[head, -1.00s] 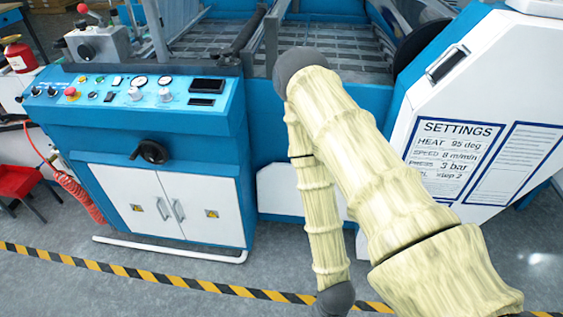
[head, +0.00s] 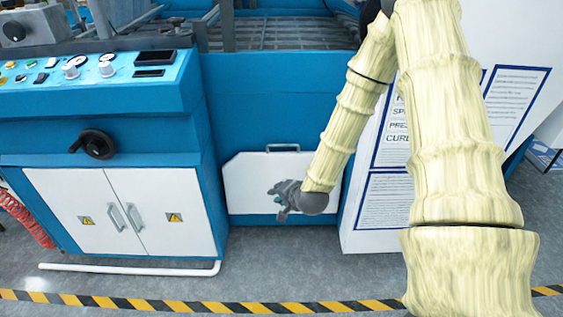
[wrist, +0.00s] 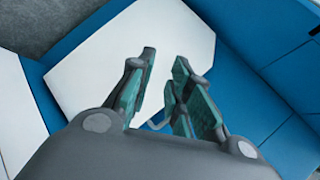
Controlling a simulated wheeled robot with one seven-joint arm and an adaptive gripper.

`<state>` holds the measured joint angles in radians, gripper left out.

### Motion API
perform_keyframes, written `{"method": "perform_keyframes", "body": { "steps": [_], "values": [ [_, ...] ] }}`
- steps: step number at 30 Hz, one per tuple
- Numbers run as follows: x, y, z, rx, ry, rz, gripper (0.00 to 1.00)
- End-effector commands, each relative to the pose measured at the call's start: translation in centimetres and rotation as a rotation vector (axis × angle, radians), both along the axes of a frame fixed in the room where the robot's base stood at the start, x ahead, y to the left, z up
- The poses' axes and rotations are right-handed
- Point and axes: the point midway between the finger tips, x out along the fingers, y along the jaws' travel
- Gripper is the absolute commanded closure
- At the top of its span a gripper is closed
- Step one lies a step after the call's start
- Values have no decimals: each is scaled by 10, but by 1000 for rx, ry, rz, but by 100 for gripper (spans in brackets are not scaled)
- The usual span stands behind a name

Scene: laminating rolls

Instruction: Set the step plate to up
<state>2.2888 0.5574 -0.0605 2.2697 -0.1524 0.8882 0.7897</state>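The step plate (head: 247,178) is a white panel with cut upper corners, low on the blue machine front, right of the cabinet. It looks flat against the front; its exact tilt is hard to tell. A grey handle (head: 283,147) is at its top edge. My gripper (head: 279,200) is in front of the plate, below the handle, and my forearm hides the plate's right part. In the wrist view, my gripper's fingers (wrist: 160,85) are apart with nothing held between them. The white plate (wrist: 105,65) fills much of the background, and the handle (wrist: 157,125) shows between the finger bases.
A white two-door cabinet (head: 125,205) with a black handwheel (head: 95,144) above it stands to the left. A white rail (head: 130,268) runs low before it. A white housing with printed sheets (head: 388,212) is at the right. Floor before the plate is clear up to the striped tape (head: 250,306).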

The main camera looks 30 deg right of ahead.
Motion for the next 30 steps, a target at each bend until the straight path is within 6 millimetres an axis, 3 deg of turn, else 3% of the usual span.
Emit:
{"method": "perform_keyframes", "body": {
  "steps": [1, 6, 12, 22, 30],
  "values": [
    [15, -14, -3, 47, -61, -53, 81],
    [48, -55, 24, 207, -232, -202, 81],
    [67, -89, 48, 348, -371, -309, 81],
    [84, -103, 56, 403, -423, -345, 81],
    [123, -110, 42, 400, -422, -344, 81]
  ]
}}
